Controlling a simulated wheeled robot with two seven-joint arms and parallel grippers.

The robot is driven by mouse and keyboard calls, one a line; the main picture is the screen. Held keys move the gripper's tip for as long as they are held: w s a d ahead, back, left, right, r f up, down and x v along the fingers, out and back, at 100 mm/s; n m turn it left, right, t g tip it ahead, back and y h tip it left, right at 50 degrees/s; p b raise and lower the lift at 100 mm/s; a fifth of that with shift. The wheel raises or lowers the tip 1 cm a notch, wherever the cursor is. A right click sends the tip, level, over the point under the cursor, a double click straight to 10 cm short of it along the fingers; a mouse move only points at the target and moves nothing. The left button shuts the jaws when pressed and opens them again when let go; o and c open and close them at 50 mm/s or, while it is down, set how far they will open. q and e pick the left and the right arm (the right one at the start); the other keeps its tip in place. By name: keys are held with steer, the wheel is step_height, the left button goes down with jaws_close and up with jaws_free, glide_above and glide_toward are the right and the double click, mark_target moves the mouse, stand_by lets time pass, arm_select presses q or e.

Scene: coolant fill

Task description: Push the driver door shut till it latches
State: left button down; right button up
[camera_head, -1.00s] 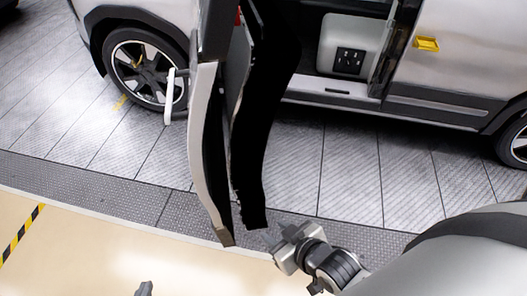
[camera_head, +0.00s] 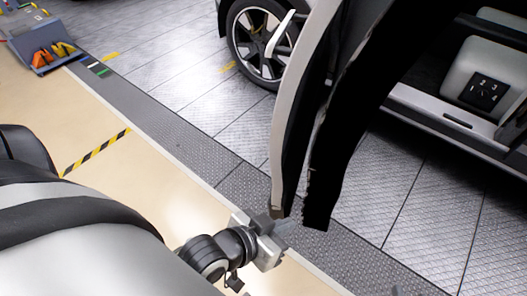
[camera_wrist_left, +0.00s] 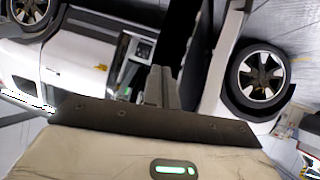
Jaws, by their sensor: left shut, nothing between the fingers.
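A small grey tip at the bottom edge may be my right gripper (camera_head: 396,291).
The car's sill (camera_head: 440,115) and the open doorway with a numbered panel (camera_head: 484,91) lie to the right. A front wheel (camera_head: 262,40) is behind the door. A blue bin (camera_head: 45,58) with orange items stands far left. The tan floor (camera_head: 150,165) is clear.

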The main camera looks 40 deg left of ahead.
arm_select(q)
steer(key=w+a+f+n+t+h, duration=0.1)
steer(key=a+f+n+t, duration=0.2)
steer(key=a+n, duration=0.85)
steer(key=w+a+r+n+t+h, duration=0.25)
steer(key=a+r, duration=0.35)
steer(key=a, duration=0.6)
steer(key=w+d+h+b, duration=0.1)
steer(key=w+d, duration=0.7)
steer(key=w, duration=0.1)
steer(key=shift+w+d+g, duration=0.35)
steer(key=shift+w+d, duration=0.05)
arm_select(e)
steer(key=shift+a+f, duration=0.15)
steer(key=shift+f, duration=0.55)
arm_select(q)
steer(key=shift+n, duration=0.3)
